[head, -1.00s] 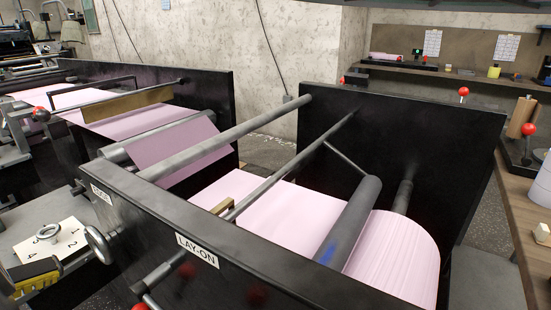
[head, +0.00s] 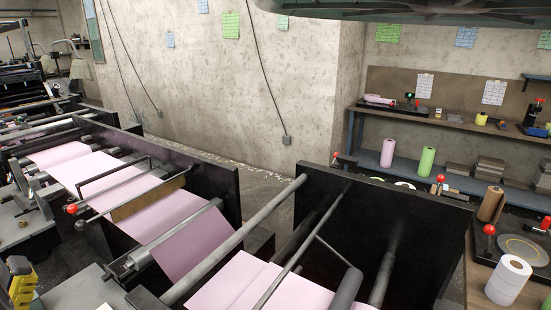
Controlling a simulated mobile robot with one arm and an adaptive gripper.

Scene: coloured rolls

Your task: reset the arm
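My gripper and arm are not visible in the head view, so whether it is open or shut is hidden. Among the coloured rolls, a pink roll (head: 387,153) and a green roll (head: 426,162) stand upright on the lower shelf at the right. A white roll (head: 508,279) stands on the near right bench, close to a brown roll (head: 491,204).
A long black-sided machine with a pink web (head: 180,228) and metal rollers fills the left and middle. A shelf unit (head: 445,124) stands along the back wall at right. A strip of littered floor (head: 262,187) shows between machine and wall.

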